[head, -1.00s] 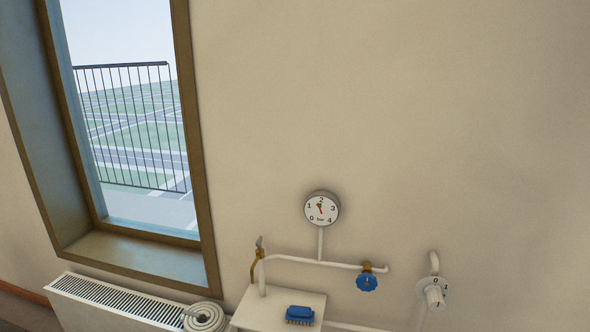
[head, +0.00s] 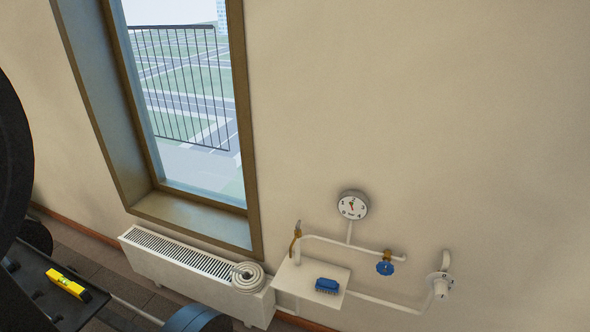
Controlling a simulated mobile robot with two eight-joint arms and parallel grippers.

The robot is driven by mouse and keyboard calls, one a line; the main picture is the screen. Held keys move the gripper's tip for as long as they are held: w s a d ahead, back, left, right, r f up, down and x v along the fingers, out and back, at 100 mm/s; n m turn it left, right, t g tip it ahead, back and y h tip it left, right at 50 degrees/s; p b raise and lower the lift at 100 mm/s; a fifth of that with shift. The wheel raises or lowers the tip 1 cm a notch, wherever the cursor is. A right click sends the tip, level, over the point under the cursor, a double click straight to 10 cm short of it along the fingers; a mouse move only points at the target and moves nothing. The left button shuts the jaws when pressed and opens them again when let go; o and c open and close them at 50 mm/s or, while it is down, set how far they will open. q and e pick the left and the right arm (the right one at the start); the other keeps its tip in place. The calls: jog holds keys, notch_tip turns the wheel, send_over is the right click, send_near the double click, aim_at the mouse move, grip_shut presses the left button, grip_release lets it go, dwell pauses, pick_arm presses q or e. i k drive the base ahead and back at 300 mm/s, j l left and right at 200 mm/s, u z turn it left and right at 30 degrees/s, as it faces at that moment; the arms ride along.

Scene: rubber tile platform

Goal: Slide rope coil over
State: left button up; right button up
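A pale coiled rope (head: 248,277) lies on the right end of the white radiator (head: 190,268), below the window. Its loops look flat and stacked, with a short grey piece showing near the centre. Neither of my grippers shows in the head view, so I see nothing touching the coil.
Right of the coil is a white shelf (head: 312,284) with a blue brush (head: 327,286). Above it are pipes, a blue valve wheel (head: 385,268) and a gauge (head: 353,205). A yellow level (head: 69,283) lies on a dark surface at lower left, near a dark round object (head: 12,165).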

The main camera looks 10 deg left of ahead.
aim_at(238, 273)
jog(key=i+l+u, duration=0.1)
jog(key=i, duration=0.3)
jog(key=i+l+u, duration=0.1)
jog(key=i+l, duration=0.2)
jog(key=i, duration=0.15)
jog(key=i+l+u, duration=0.1)
jog(key=i+l, duration=0.15)
jog(key=i, duration=0.15)
